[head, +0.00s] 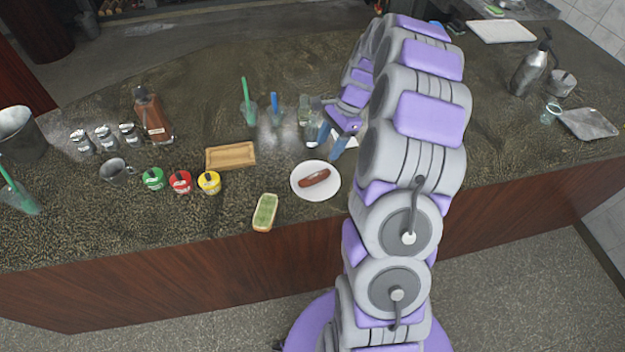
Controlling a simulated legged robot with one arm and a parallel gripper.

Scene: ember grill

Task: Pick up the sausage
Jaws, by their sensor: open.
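The sausage (314,178) is brown and lies on a round white plate (299,190) near the front edge of the counter. My gripper (327,147) has blue-grey fingers and is open and empty. It hangs above the counter, at the plate's far right side in the picture, apart from the sausage. My arm hides the counter to the right of the plate.
A bun with green filling (265,212) lies left of the plate. A wooden board (230,156), green, red and yellow (209,183) cups and a brown bottle (152,115) stand further left. Glasses with a green straw (245,95) and a blue straw (274,108) stand behind.

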